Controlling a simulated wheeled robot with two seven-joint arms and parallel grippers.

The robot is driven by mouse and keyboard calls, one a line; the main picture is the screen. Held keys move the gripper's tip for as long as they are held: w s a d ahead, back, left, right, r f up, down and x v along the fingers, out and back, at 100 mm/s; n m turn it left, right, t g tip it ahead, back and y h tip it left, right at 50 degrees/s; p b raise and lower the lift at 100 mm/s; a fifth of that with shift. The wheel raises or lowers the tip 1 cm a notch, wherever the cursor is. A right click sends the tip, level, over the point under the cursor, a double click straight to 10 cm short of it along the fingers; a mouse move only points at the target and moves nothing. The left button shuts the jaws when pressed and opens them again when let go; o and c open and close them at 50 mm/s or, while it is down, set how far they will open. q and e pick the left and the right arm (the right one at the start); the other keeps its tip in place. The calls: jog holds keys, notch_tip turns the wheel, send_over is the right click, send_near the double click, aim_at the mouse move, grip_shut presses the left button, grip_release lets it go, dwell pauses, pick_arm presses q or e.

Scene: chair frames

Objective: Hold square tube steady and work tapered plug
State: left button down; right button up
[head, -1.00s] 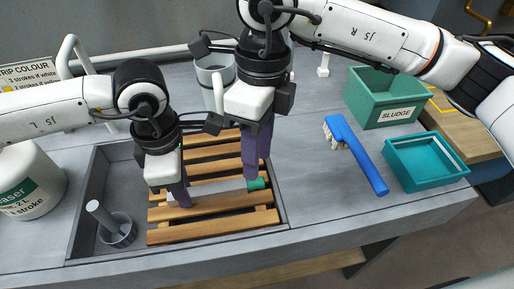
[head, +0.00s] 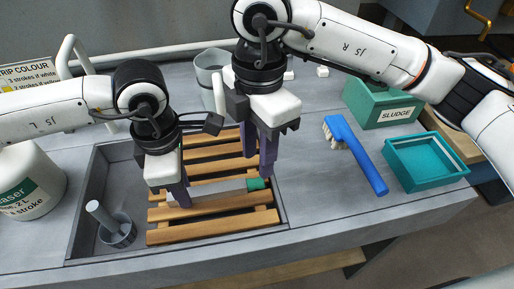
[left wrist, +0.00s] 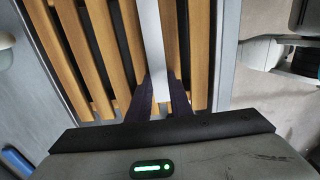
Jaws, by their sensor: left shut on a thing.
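The grey square tube (head: 220,189) lies across the wooden slatted rack (head: 210,222). It also shows in the left wrist view (left wrist: 155,45). My left gripper (head: 180,200) is shut on the tube toward its left part, with the purple fingers on either side of it. The green tapered plug (head: 256,184) is at the tube's right end; how deep it sits cannot be told. My right gripper (head: 259,165) is open, its two purple fingers apart, just above and by the plug. Its right finger comes down close to the plug's right side; I see no grip on the plug.
The rack sits in a grey sunken tray (head: 88,200), with a small cup holding a rod (head: 117,231) at left. A blue brush (head: 360,160), a green SLUDGE bin (head: 375,104) and a teal tray (head: 425,163) stand at right. A white tub (head: 28,180) is at far left.

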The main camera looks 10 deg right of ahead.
aim_at(257, 181)
pick_arm(q)
jog(key=shift+s+f, duration=0.15)
jog(key=shift+f, duration=0.1)
pick_arm(e)
jog(key=m, duration=0.3)
jog(key=shift+w+m+t, duration=0.25)
jog(key=shift+m+t, duration=0.05)
jog(key=shift+f+m, duration=0.3)
notch_tip(257, 181, down, 8)
jog(key=shift+r, duration=0.2)
jog(key=c, duration=0.4)
grip_shut()
jog(key=shift+d, duration=0.3)
jog(key=shift+d, duration=2.55)
jog(key=shift+r, duration=0.1)
